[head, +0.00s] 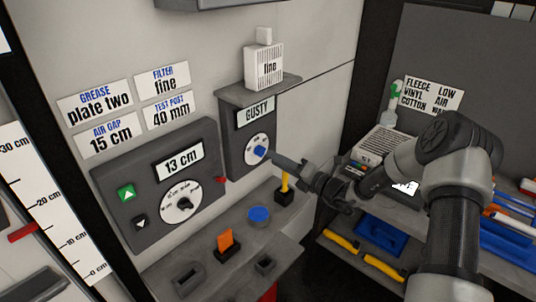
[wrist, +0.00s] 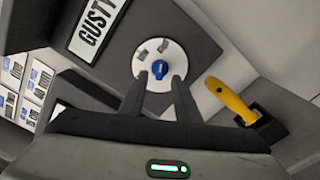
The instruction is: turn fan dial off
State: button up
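The fan dial is a white disc (head: 251,146) with a blue knob (head: 261,152), on a dark grey panel (head: 236,150) under a sign reading GUSTY. My gripper (head: 270,156) reaches it from the right, its tips close to the knob. In the wrist view the blue knob (wrist: 160,69) sits at the centre of the white dial face (wrist: 158,53). The two dark fingers of my gripper (wrist: 160,77) are apart, one on each side of the knob, with gaps visible. Whether the tips overlap the knob in depth is unclear. The fingers cover the dial's lower part.
A larger panel reading 13 cm (head: 180,162) with another dial (head: 180,204) stands to the left. A yellow-handled tool (head: 285,183) stands in a black holder below the fan dial. A blue disc (head: 259,214) and orange piece (head: 226,243) are on the shelf.

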aim_at(264, 153)
jog(key=shift+x, duration=2.15)
jog(key=shift+c, duration=0.5)
grip_shut()
